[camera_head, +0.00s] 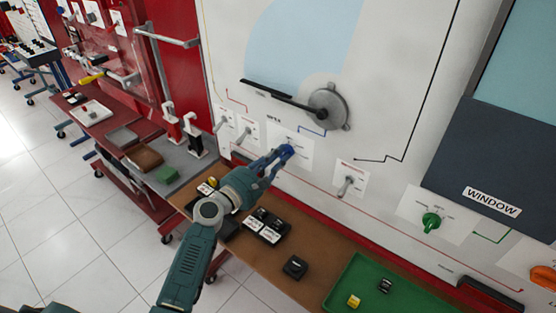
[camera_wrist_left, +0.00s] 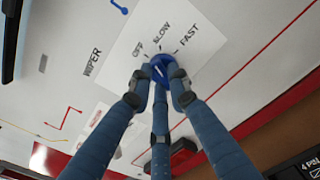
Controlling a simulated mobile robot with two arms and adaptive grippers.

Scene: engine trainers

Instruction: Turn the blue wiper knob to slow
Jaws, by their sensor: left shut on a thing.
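The blue wiper knob (camera_head: 287,150) sits on a white card on the upright panel, below the wiper motor disc (camera_head: 328,107). I cannot tell for sure which label the line points to. My left gripper (camera_head: 281,157) is shut on the knob, its three fingers around the rim, as the left wrist view also shows (camera_wrist_left: 160,82). The fingers hide part of the knob. My right gripper is not in view.
A grey toggle (camera_head: 347,185) and a green knob (camera_head: 431,221) are on the panel to the right. Below, the brown bench (camera_head: 325,268) holds black switch blocks (camera_head: 265,226) and a green tray (camera_head: 375,262). A red cart stands at the left.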

